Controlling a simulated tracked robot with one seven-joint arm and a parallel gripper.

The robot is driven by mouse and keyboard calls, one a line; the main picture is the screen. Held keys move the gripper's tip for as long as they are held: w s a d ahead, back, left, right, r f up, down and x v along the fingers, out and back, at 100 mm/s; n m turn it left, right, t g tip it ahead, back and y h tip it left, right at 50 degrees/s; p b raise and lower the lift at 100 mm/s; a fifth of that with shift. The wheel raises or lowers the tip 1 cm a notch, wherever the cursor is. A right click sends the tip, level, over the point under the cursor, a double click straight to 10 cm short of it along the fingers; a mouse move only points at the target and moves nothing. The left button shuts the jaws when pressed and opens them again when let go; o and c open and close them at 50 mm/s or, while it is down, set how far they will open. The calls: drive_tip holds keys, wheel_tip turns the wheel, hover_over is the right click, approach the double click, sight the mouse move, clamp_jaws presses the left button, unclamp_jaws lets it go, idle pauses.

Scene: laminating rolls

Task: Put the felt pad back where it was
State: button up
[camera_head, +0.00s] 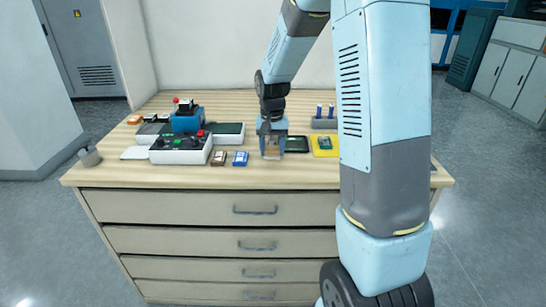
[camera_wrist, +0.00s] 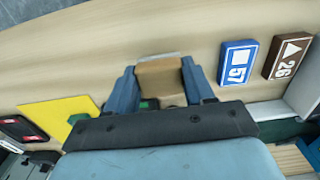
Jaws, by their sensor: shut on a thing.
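My gripper (camera_head: 271,152) is over the front middle of the wooden worktop. Its blue fingers (camera_wrist: 158,72) are shut on a tan piece (camera_wrist: 160,77) with a pale far edge. This piece also shows between the fingers in the head view (camera_head: 271,147). I cannot tell for sure whether it is the felt pad, or whether it touches the worktop. A yellow mat (camera_head: 317,152) with a green block (camera_head: 325,143) on it lies right of my gripper. The mat shows at the left in the wrist view (camera_wrist: 55,112).
Blue (camera_head: 240,158) and brown (camera_head: 218,158) marked tiles lie just left of my gripper, near a white control box (camera_head: 180,148). A dark device (camera_head: 296,144) is close on the right. A grey holder (camera_head: 324,123) stands behind. The front worktop strip is clear.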

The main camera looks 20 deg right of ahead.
sight(271, 157)
drive_tip(key=shift+w+a+f, duration=0.1)
drive_tip(key=shift+w+f, duration=0.05)
drive_tip(key=shift+f, duration=0.05)
drive_tip(key=shift+w+f, duration=0.1)
drive_tip(key=shift+f, duration=1.5)
drive_tip(key=o, duration=1.1)
drive_tip(key=shift+f, duration=0.1)
